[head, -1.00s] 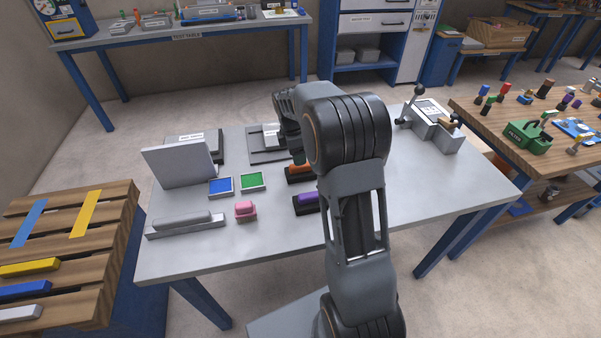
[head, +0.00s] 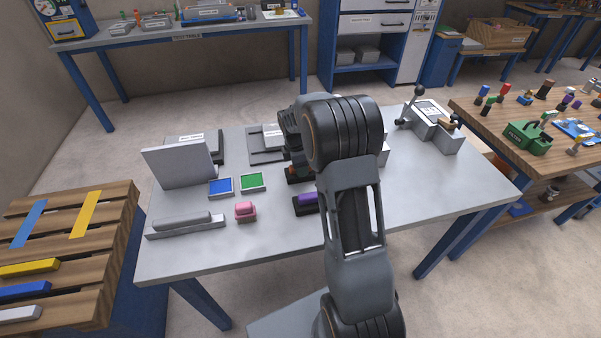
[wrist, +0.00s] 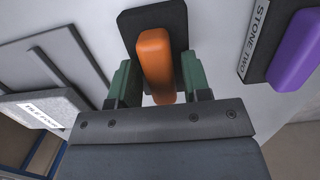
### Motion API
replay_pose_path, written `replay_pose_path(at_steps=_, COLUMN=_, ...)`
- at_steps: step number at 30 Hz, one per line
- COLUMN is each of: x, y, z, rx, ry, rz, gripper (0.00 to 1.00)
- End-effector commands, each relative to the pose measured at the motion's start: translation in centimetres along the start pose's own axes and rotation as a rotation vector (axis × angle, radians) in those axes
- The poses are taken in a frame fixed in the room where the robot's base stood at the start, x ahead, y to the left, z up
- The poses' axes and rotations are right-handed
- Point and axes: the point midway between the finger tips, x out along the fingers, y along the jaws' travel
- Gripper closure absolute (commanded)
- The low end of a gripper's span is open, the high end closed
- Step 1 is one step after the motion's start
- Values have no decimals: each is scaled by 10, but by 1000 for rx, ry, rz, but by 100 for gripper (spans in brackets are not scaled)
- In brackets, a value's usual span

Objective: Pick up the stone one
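An orange block (wrist: 155,58) lies on a dark base (wrist: 178,18) in the wrist view. My gripper (wrist: 157,84) is open, with its green fingers on either side of the orange block's near end and gaps beside it. A purple block (wrist: 297,52) on another dark base is at the right, beside a label reading STONE TWO (wrist: 254,38). I see no label for the orange block. In the head view the purple block (head: 307,199) shows beside my arm, and only a sliver of the orange block (head: 291,170) shows below my wrist.
A pink block (head: 245,210), blue tray (head: 221,187), green tray (head: 252,181) and upright grey panel (head: 178,164) stand left on the grey table (head: 200,252). A lever device (head: 432,127) stands at the right. The table's front right is clear.

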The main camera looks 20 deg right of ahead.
Motion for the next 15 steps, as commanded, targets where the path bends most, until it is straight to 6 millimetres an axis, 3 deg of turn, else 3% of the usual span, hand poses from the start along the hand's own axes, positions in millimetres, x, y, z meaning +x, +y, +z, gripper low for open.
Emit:
replay_pose_path(at_steps=2, x=0, y=0, z=0, rx=0, ry=0, rz=0, gripper=64)
replay_pose_path(at_steps=13, x=0, y=0, z=0, rx=0, ry=0, rz=0, gripper=99)
replay_pose_path(at_steps=15, x=0, y=0, z=0, rx=0, ry=0, rz=0, gripper=100)
